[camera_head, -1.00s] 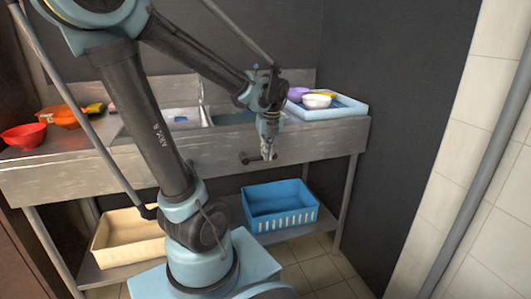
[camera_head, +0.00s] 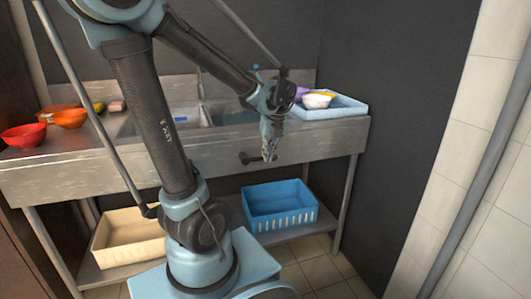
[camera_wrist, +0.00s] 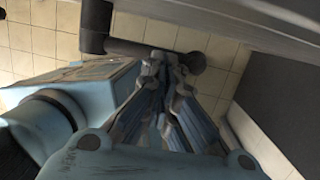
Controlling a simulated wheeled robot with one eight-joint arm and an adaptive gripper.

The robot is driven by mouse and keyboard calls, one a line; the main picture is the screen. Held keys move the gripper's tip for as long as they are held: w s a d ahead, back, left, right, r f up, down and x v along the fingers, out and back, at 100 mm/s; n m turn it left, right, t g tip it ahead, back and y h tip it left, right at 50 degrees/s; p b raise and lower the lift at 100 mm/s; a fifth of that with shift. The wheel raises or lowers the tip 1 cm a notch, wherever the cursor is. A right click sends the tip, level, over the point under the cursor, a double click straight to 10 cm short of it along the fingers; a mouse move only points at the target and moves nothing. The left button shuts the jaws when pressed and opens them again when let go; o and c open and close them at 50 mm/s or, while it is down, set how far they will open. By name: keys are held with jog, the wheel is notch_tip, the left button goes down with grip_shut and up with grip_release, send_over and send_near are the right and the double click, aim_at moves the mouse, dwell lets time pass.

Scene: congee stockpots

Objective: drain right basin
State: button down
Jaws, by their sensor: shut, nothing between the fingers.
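The right basin (camera_head: 236,116) is set in the steel sink counter and is partly hidden by my arm, with bluish content visible. A dark drain handle (camera_head: 246,158) sticks out below the counter front, under that basin. In the wrist view it is a dark bar (camera_wrist: 135,50) with a rounded end. My gripper (camera_head: 269,157) points down in front of the counter at the handle's right end. It is shut and empty. In the wrist view its fingertips (camera_wrist: 172,60) overlap the bar near its rounded end; I cannot tell whether they touch.
The left basin (camera_head: 186,117) is beside the right one. Red and orange bowls (camera_head: 23,136) stand at the counter's left. A light-blue tray (camera_head: 340,108) with bowls stands at its right. A cream crate (camera_head: 125,235) and a blue crate (camera_head: 280,207) sit on the lower shelf.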

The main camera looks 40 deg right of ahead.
jog(key=shift+y, duration=0.3)
jog(key=shift+d+f, duration=0.15)
jog(key=shift+f, duration=2.35)
jog(key=s+d+r, duration=0.5)
jog(key=d+r, duration=0.2)
jog(key=r, duration=0.3)
jog(key=shift+r, duration=0.4)
